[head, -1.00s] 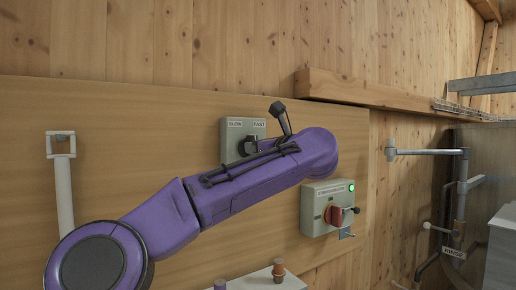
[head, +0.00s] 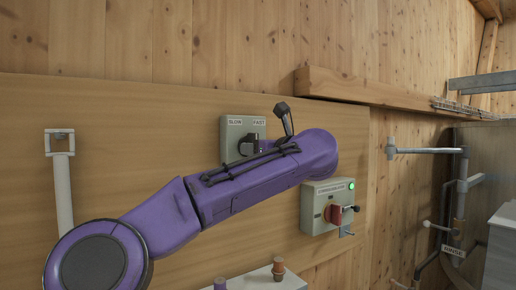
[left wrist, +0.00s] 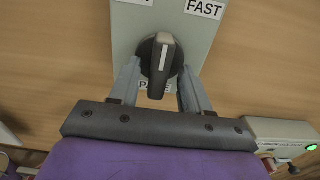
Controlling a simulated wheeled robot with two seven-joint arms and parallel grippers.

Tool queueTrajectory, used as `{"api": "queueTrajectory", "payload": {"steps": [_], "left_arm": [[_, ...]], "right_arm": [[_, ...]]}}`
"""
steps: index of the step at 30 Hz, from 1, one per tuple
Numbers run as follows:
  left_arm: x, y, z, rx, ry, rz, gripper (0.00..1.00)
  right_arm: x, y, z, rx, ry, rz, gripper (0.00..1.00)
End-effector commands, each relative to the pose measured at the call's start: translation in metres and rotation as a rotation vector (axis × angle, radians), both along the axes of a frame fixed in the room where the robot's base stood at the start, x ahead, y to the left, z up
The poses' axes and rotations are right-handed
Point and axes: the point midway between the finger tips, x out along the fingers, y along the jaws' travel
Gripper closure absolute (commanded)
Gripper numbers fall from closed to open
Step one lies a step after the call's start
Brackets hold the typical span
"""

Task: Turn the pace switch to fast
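The pace switch is a grey box (head: 230,140) on the wooden panel, labelled SLOW at left and FAST at right. Its black knob (head: 250,143) shows just above my purple left forearm, which hides the box's lower part. In the left wrist view the knob (left wrist: 160,62) has a white line near its upper end, pointing roughly up between the two labels. My left gripper (left wrist: 160,88) is open, with one grey finger on each side of the knob. I cannot tell whether the fingers touch it. The head view hides these fingers. My right gripper is not in view.
A grey control box (head: 313,215) with a red knob and a lit green lamp is right of and below my forearm. A pale lever (head: 64,185) is at the left. A wooden beam (head: 350,90) and pipes (head: 425,151) are at the right.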

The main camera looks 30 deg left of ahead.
Motion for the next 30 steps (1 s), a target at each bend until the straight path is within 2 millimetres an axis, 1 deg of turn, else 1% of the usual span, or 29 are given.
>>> {"api": "queueTrajectory", "payload": {"steps": [5, 8, 11, 15, 18, 21, 25, 30], "left_arm": [[-0.001, 0.0, 0.002, 0.001, -0.004, 0.0, 0.53], [-0.003, -0.004, 0.002, 0.003, -0.006, -0.001, 0.53], [-0.011, -0.018, 0.0, 0.004, -0.008, -0.002, 0.53], [-0.029, -0.048, -0.002, 0.005, -0.007, -0.002, 0.53], [-0.04, -0.068, -0.002, 0.004, -0.006, -0.001, 0.53], [-0.048, -0.081, -0.001, 0.002, -0.004, 0.0, 0.53], [-0.053, -0.089, 0.001, 0.001, -0.003, 0.0, 0.53], [-0.053, -0.09, 0.001, 0.0, -0.002, 0.001, 0.53]], "right_arm": [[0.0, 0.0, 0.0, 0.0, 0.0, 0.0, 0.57], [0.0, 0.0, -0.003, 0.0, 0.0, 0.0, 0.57], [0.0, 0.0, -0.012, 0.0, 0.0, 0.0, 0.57], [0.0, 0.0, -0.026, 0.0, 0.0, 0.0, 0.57], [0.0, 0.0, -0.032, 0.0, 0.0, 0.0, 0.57], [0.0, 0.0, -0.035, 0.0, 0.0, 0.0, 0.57], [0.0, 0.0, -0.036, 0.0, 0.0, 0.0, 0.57], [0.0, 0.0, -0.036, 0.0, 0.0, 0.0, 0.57]]}}
